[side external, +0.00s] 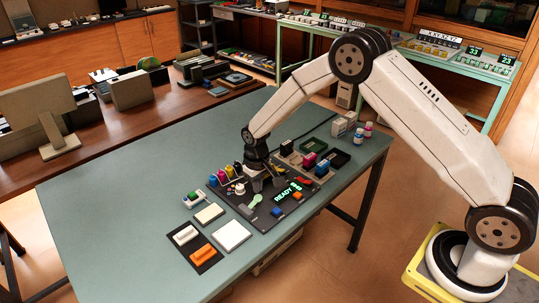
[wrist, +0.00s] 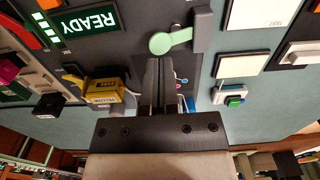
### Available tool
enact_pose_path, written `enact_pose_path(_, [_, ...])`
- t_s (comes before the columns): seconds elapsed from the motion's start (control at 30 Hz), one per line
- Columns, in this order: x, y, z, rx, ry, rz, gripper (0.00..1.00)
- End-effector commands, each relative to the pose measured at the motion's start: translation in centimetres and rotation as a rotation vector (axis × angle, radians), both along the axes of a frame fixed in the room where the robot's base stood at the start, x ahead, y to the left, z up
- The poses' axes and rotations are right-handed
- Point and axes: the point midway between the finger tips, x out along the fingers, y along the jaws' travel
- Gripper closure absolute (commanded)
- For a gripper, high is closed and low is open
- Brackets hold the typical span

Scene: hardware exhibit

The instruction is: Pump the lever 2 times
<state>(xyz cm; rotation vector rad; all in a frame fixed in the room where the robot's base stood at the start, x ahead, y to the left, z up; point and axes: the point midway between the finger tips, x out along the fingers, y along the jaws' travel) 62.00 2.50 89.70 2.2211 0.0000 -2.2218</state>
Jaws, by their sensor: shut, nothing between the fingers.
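The lever, with a pale green round knob (wrist: 161,43) on a short arm joined to a grey block, lies on the dark panel in the wrist view. The lever also shows pale green in the side view (side external: 256,199). My gripper (wrist: 159,62) is shut and empty, its fingertips just below the knob in the wrist picture. They look apart from the knob, but their height over the panel is hard to judge. In the side view my gripper (side external: 257,183) is over the panel, behind the lever, its tips partly lost among the parts there.
A READY display (wrist: 90,20) is beside the lever. A yellow labelled block (wrist: 103,92) stands near my fingers. White plates (side external: 232,235) and an orange switch (side external: 202,259) lie at the front. Coloured blocks and bins crowd the back; the left of the table (side external: 100,200) is clear.

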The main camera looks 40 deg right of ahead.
Motion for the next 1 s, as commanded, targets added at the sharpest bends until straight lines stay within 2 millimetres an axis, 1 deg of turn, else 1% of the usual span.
enact_pose_path(1.0, [0.0,0.0,6.3,0.0,-0.001,0.0,1.0])
